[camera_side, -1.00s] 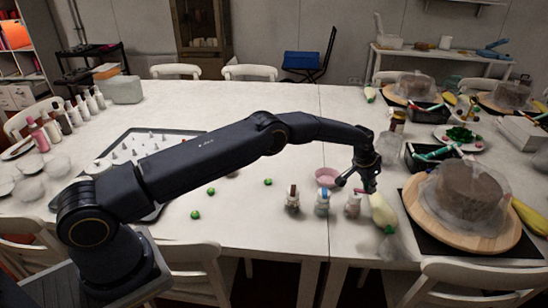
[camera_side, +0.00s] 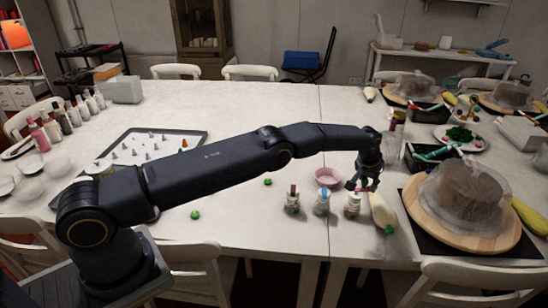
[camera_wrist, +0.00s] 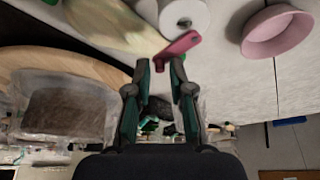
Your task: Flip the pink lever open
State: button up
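The pink lever (camera_wrist: 180,45) sits on a white jar (camera_wrist: 184,15) at the top of the wrist view, slanting across its near edge. In the side view that jar (camera_side: 352,205) is the rightmost of three small jars. The lever is small there, by the fingers. My gripper (camera_wrist: 161,64) points at the lever, its two fingers apart with a narrow gap. The lever's lower end lies just beyond the fingertips, close to the right one; I cannot tell whether they touch. In the side view my gripper (camera_side: 364,184) is just above the rightmost jar.
A pink bowl (camera_side: 327,177) stands behind the jars. A pale piping bag (camera_side: 382,212) lies right of them, beside a wooden turntable (camera_side: 425,222) with a wrapped cake (camera_side: 462,195). Two other jars (camera_side: 292,200) (camera_side: 322,203) stand left. The table front left is mostly clear.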

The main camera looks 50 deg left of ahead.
jog(key=shift+o, duration=0.9)
jog(key=v, duration=1.2)
